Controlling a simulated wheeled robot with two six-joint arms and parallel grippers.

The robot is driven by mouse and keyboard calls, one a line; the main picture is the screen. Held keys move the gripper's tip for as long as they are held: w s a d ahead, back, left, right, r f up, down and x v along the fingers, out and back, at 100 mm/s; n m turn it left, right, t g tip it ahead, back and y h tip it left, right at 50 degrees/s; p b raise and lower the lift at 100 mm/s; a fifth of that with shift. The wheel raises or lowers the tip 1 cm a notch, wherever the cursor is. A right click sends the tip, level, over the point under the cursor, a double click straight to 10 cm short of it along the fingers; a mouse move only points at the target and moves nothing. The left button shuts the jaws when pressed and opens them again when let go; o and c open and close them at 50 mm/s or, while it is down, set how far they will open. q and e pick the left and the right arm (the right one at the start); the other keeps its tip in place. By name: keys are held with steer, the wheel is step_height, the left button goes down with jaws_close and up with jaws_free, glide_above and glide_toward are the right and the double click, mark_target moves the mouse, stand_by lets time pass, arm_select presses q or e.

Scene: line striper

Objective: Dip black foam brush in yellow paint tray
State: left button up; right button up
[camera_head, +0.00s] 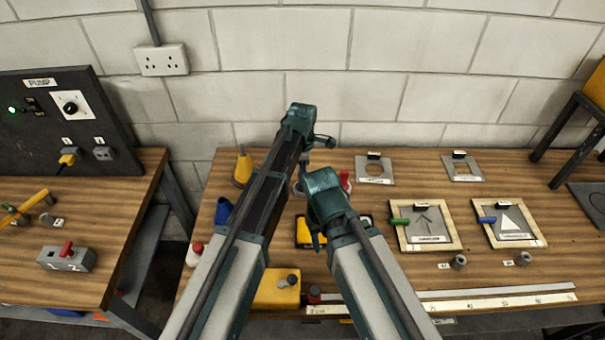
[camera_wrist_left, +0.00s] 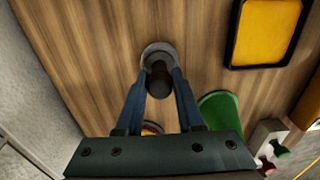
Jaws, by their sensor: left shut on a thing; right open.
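The yellow paint tray (camera_wrist_left: 268,32), with a black rim, lies at the top right of the left wrist view. In the head view it is partly hidden behind my right arm (camera_head: 304,232). My left gripper (camera_wrist_left: 158,78) is shut on a dark upright piece, which looks like the black foam brush (camera_wrist_left: 158,86). The brush is over a grey round base (camera_wrist_left: 157,54), apart from the tray; whether it touches the base I cannot tell.
A green object (camera_wrist_left: 220,110) lies right of my left gripper. A yellow bottle (camera_head: 243,168) stands at the back left of the bench. Framed stencils (camera_head: 427,241) and metal plates (camera_head: 375,182) lie to the right. A yellow box (camera_head: 275,294) and a ruler (camera_head: 470,303) are at the front.

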arm_select(q)
steer(key=shift+r, duration=0.15)
jaws_close()
arm_select(e)
steer(key=shift+r, duration=0.15)
arm_select(q)
steer(key=shift+r+p, duration=1.65)
steer(key=shift+p, duration=0.15)
arm_select(e)
step_height(320, 180, up, 3)
steer(key=shift+r, duration=0.15)
